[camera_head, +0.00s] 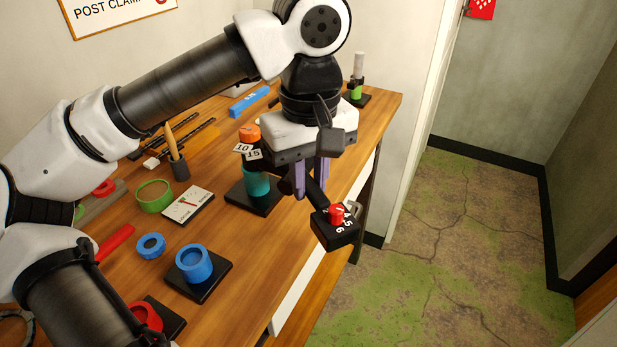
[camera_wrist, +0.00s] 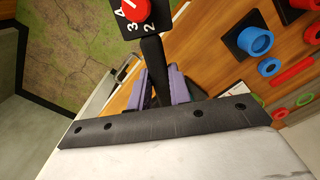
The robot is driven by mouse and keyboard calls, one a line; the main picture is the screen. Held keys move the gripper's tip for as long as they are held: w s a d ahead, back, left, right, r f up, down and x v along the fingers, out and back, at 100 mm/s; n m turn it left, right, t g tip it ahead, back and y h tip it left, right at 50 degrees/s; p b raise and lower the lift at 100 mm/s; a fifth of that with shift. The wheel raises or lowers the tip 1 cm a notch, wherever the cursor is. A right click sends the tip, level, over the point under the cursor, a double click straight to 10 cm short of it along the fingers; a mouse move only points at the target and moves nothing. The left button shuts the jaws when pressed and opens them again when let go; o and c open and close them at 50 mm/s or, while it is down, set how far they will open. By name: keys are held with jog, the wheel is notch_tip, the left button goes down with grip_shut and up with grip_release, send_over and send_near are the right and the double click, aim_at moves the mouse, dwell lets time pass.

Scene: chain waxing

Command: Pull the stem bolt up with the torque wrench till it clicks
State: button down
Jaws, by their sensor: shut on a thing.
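My gripper (camera_head: 311,190) is shut on the black handle of a tool that I take to be the torque wrench (camera_head: 335,228). Its black block end carries a red knob and white numbers and sticks out toward the bench's front edge. In the wrist view the handle runs between the purple fingers (camera_wrist: 160,82) to the numbered block and red knob (camera_wrist: 136,10). The wrench's other end is hidden behind my gripper. I cannot make out which part is the stem bolt. A teal cylinder (camera_head: 257,183) with an orange top and tags 10 and 15 stands just left of my gripper.
A green-and-white bottle (camera_head: 357,78) stands at the far end. Open floor (camera_head: 440,250) lies to the right.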

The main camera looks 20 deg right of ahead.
jog(key=shift+r+p, duration=1.25)
jog(key=shift+r, duration=0.75)
jog(key=shift+w, duration=0.1)
